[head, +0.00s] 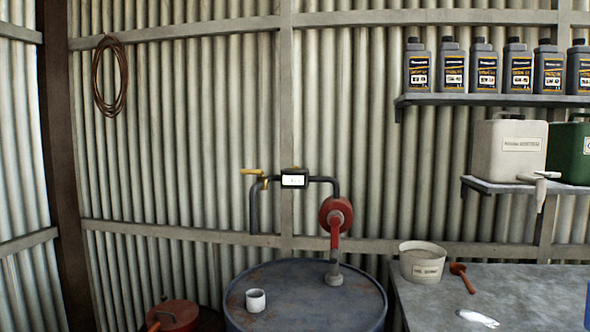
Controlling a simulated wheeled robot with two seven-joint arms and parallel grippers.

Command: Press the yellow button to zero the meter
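The meter (294,180) is a small dark box with a lit white display, set in the pipe above the drum. Its digits are too small to read. A tiny yellowish spot (296,169) shows on its top edge; I cannot tell for sure that it is the yellow button. A brass tap with a yellow lever (252,171) is left of the meter, above a downturned dark spout (254,208). A red rotary pump (336,214) is to the right, on a pipe rising from the drum. Neither of my grippers is in view.
A blue-grey drum (305,300) stands below with a white cup (256,300) on top. Right is a grey bench (535,290) with a labelled tub (422,262) and a red scoop (461,275). Shelves above hold several bottles (453,68) and a white jug (511,150). A red can (173,316) is lower left.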

